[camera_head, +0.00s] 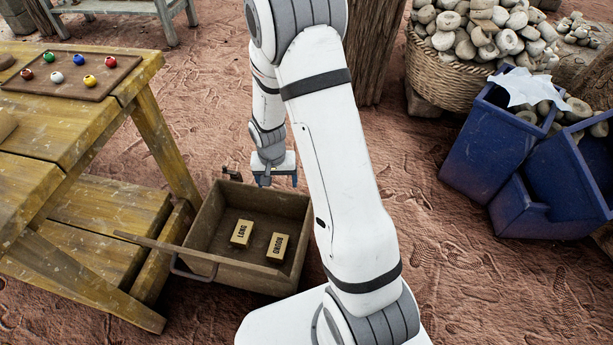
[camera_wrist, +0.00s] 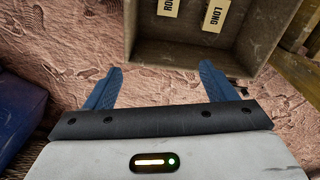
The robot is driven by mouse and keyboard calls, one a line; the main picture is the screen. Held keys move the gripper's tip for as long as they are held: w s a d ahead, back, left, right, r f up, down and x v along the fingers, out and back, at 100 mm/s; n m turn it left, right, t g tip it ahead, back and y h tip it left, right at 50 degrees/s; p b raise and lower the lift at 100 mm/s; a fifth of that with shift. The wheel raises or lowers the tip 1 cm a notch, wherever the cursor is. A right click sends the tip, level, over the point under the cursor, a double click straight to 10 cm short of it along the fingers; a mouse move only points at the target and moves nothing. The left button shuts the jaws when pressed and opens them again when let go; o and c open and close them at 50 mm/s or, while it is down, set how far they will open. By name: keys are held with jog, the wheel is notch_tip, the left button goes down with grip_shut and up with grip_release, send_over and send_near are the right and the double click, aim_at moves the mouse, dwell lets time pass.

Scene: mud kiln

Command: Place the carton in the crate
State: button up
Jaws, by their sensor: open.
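A brown open-topped crate (camera_head: 207,218) with a metal handle stands on the ground by the yellow table. Two small tan cartons lie apart on its floor, one marked LONG (camera_head: 241,233) and one marked ROUND (camera_head: 277,247). In the wrist view, the crate (camera_wrist: 145,42) is beyond the fingertips, with the LONG carton (camera_wrist: 215,18) and part of the other carton (camera_wrist: 173,6) inside. My gripper (camera_head: 277,181) is near the crate's far edge, its blue fingers (camera_wrist: 160,70) spread apart with nothing between them.
The yellow wooden table (camera_head: 120,80) is on the left, holding a board (camera_head: 70,88) with coloured balls. Blue bins (camera_head: 480,150) and a wicker basket (camera_head: 450,78) of pale pieces stand at the right. Bare reddish ground (camera_head: 440,270) lies between them and my arm.

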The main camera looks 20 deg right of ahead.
jog(key=s+d+r+n, duration=0.1)
jog(key=s+r, duration=0.2)
jog(key=r, duration=0.4)
jog(key=s+d+r+n, duration=0.1)
jog(key=s+r, duration=0.3)
jog(key=r, duration=0.3)
jog(key=s+r+n, duration=0.2)
jog(key=s+r, duration=0.7)
jog(key=s, duration=0.3)
jog(key=shift+a+r+t+y, duration=0.2)
jog(key=shift+r+t+y, duration=0.1)
jog(key=shift+s, duration=0.1)
